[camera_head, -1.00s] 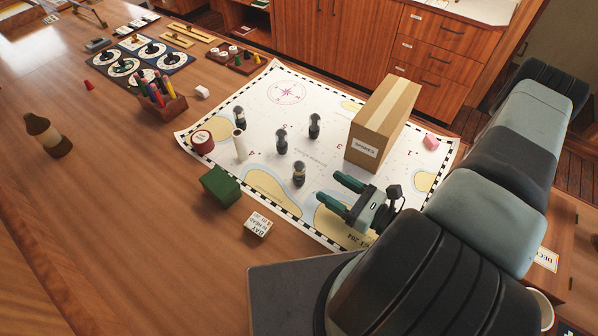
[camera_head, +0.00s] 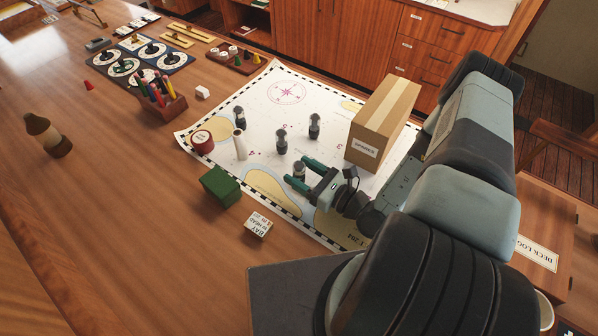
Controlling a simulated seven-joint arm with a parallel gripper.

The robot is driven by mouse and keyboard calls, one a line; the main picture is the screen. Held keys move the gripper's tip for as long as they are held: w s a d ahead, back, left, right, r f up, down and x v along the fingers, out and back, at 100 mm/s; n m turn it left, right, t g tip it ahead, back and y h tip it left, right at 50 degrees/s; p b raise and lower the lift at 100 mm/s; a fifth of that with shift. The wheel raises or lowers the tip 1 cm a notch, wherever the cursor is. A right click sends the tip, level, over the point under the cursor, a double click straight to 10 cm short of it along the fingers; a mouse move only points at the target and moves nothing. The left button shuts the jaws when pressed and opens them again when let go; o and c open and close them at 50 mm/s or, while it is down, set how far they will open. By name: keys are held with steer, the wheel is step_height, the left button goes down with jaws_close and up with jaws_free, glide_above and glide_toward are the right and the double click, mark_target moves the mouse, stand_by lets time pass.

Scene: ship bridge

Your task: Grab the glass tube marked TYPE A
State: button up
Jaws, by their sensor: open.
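Several small dark glass tubes with black caps stand upright on the white chart. One tube (camera_head: 299,171) is nearest my gripper; others stand at the centre (camera_head: 281,141), to the right of centre (camera_head: 314,126) and at the far left (camera_head: 239,117). Their markings are too small to read, so I cannot tell which is TYPE A. My gripper (camera_head: 299,173) is open, its green fingers pointing left. The nearest tube shows in the gap by the fingertips, its lower part partly hidden. I cannot tell whether the fingers touch it.
A cardboard box (camera_head: 382,125) stands right of the tubes. A white cylinder (camera_head: 239,145) and a red roll (camera_head: 202,142) stand at the chart's left. A green block (camera_head: 220,186) and a white labelled block (camera_head: 258,224) lie near its front edge. A pencil holder (camera_head: 163,104) is farther left.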

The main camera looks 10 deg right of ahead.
steer(key=shift+w+a, duration=0.3)
steer(key=shift+a, duration=0.05)
steer(key=c, duration=1)
